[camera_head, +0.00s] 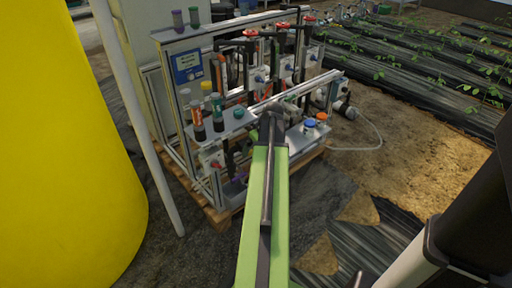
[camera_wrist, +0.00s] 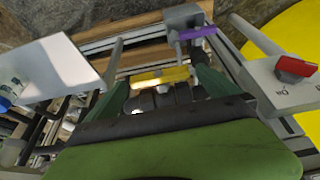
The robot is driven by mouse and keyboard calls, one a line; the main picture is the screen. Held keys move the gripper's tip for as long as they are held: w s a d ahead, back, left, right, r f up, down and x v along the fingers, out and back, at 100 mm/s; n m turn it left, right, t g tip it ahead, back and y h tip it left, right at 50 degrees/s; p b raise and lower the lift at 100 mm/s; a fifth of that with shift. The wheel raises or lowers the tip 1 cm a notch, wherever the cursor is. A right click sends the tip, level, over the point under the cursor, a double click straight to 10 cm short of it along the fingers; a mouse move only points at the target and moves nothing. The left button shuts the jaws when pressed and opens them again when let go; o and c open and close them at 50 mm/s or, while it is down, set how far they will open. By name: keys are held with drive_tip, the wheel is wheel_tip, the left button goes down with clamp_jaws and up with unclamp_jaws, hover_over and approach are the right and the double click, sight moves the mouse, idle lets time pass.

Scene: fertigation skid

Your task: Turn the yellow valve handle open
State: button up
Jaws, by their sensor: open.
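The yellow valve handle (camera_wrist: 160,77) shows in the wrist view as a short flat bar, lying nearly level across the picture, right end slightly higher. Dark valve parts show just below it. My gripper (camera_wrist: 157,88) is open, with one dark green finger on each side of the handle. Nothing is clearly held, and I cannot tell whether a finger touches the handle. In the head view my green arm reaches to the front of the skid; the yellow handle is hidden there.
A purple handle (camera_wrist: 195,33) sits close above right of the yellow one. A grey box with a red knob (camera_wrist: 296,66) is at the right. A white plate (camera_wrist: 58,68) is at the left. In the head view, a large yellow tank (camera_head: 60,150) and a white pole (camera_head: 135,110) stand left.

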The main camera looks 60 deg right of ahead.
drive_tip(key=p+v, duration=1.5)
drive_tip(key=v, duration=0.2)
drive_tip(key=shift+w, duration=0.1)
